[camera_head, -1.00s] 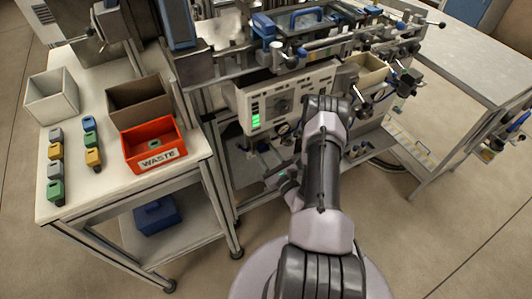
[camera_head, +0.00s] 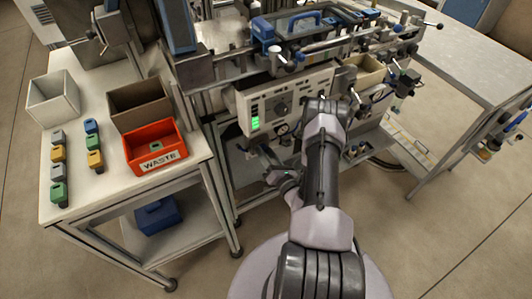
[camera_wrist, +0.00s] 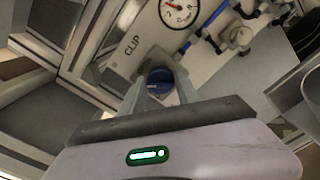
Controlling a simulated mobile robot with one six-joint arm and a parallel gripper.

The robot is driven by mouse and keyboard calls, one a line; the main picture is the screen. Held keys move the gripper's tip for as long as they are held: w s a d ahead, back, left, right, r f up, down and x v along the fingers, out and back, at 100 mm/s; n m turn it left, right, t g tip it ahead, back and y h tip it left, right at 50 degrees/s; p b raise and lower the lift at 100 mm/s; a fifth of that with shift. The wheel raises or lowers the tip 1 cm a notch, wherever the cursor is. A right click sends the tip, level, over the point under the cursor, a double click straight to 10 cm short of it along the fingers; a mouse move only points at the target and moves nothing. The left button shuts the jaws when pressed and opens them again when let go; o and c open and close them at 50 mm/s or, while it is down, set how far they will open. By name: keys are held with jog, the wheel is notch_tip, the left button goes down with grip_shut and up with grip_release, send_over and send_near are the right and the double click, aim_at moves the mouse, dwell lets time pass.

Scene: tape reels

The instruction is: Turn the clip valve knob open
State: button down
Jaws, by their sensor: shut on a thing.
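The clip valve knob (camera_wrist: 158,76) is blue and round and shows in the wrist view just beyond my gripper's body, below the printed CLIP label. My gripper (camera_wrist: 156,66) has its two fingers around it, one on each side, and is shut on it. The fingers cover part of the knob, and I cannot tell its exact turn angle.
A round pressure gauge (camera_wrist: 180,10) with a red needle sits close above the knob. Blue and metal pipe fittings (camera_wrist: 236,36) are to its right. A side table (camera_head: 100,215) at left holds a red WASTE bin (camera_head: 155,163), a brown bin (camera_head: 140,105), a white bin (camera_head: 53,98) and several coloured blocks.

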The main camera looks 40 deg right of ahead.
jog(key=shift+d+m, duration=0.1)
jog(key=shift+m, duration=3.9)
jog(key=c, duration=0.9)
grip_release()
jog(key=shift+f, duration=0.1)
jog(key=shift+s, duration=0.1)
